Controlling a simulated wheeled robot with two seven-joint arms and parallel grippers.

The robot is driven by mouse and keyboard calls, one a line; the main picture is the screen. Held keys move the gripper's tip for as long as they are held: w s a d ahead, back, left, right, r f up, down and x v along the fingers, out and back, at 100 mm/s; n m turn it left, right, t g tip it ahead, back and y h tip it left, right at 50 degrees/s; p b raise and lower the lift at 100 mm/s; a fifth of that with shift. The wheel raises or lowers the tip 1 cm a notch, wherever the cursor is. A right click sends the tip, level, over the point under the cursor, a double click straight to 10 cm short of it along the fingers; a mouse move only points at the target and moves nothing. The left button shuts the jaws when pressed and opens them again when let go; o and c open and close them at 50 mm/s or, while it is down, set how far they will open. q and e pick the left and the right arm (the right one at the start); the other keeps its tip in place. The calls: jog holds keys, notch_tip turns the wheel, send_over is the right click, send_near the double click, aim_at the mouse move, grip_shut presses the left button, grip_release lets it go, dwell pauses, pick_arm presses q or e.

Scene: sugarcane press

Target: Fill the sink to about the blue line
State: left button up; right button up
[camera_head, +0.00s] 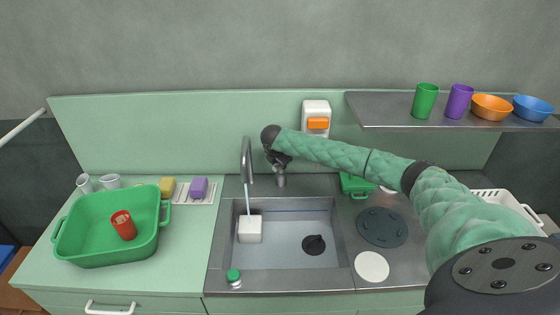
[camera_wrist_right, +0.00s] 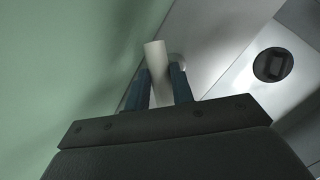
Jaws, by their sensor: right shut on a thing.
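The grey sink (camera_head: 340,278) is set in the counter, with a dark round plug (camera_head: 314,244) on its floor, also visible in the wrist view (camera_wrist_right: 273,65). A thin pale stream (camera_head: 247,198) runs down from the curved tap (camera_head: 246,160) towards a white block (camera_head: 250,229) on the left of the basin. My right gripper (camera_head: 279,160) is behind the sink, right of the spout. In the wrist view its fingers (camera_wrist_right: 160,88) are shut on a pale upright tap handle (camera_wrist_right: 156,58). My left gripper is out of view.
A green tub (camera_head: 95,232) with a red cup (camera_head: 123,225) stands on the left counter. My right arm crosses the right counter.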

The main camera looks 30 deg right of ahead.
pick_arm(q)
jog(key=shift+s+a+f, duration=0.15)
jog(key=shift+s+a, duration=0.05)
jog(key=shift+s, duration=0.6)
pick_arm(e)
jog(key=shift+n+t+y, duration=0.4)
jog(key=shift+n, duration=0.6)
pick_arm(q)
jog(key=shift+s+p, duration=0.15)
jog(key=shift+p, duration=0.15)
pick_arm(e)
jog(key=o, duration=1)
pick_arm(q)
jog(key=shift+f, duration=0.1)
pick_arm(e)
jog(key=shift+s+r, duration=0.1)
jog(key=shift+r, duration=0.05)
jog(key=shift+s+a+r+b, duration=0.1)
jog(key=shift+r+b, duration=0.3)
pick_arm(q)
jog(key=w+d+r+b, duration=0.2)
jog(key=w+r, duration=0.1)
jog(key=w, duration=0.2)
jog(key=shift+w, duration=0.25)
pick_arm(e)
jog(key=shift+v, duration=3.4)
jog(key=shift+f, duration=0.1)
